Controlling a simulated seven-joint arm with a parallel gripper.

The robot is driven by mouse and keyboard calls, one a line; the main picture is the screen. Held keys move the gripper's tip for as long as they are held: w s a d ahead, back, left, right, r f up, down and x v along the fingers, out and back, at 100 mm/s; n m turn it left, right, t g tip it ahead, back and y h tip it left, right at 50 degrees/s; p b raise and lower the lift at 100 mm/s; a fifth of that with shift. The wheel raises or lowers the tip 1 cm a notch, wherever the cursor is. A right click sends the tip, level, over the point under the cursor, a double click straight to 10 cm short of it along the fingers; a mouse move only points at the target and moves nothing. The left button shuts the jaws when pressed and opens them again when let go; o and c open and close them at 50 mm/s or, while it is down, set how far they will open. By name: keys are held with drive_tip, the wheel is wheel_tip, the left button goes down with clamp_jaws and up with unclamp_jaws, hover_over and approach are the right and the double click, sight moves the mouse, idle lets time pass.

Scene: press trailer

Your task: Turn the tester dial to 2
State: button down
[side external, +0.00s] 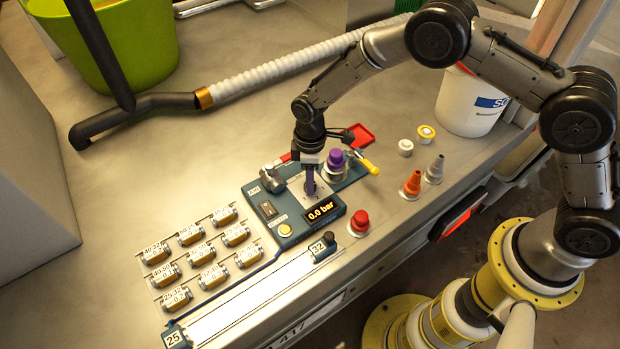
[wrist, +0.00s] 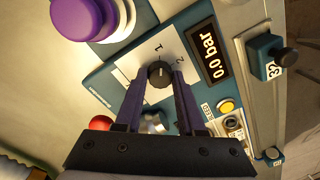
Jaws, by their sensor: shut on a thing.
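The tester (side external: 277,223) is a blue-green panel on the bench with a display (side external: 320,211) reading 0.0 bar. In the wrist view its dial (wrist: 160,72) is a small dark round knob on a white plate marked 1 and 2. My gripper (wrist: 158,80) points down at the plate, its two purple fingers on either side of the knob and shut on it. Which number the knob points to is too small to tell. In the side view my gripper (side external: 311,188) covers the dial.
A purple-topped fitting (wrist: 85,18) stands close beside the dial; a yellow-handled lever (side external: 368,165) is near it. Several labelled cylinders (side external: 190,234) lie left.

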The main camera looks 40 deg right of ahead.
drive_tip(key=m, duration=0.5)
drive_tip(key=shift+m, duration=0.3)
drive_tip(key=m, duration=0.5)
drive_tip(key=shift+r+m, duration=0.1)
drive_tip(key=shift+m, duration=0.2)
idle(0.3)
drive_tip(key=c, duration=0.5)
unclamp_jaws()
drive_tip(key=r, duration=1.3)
drive_tip(key=shift+d+r, duration=0.35)
drive_tip(key=shift+d, duration=0.05)
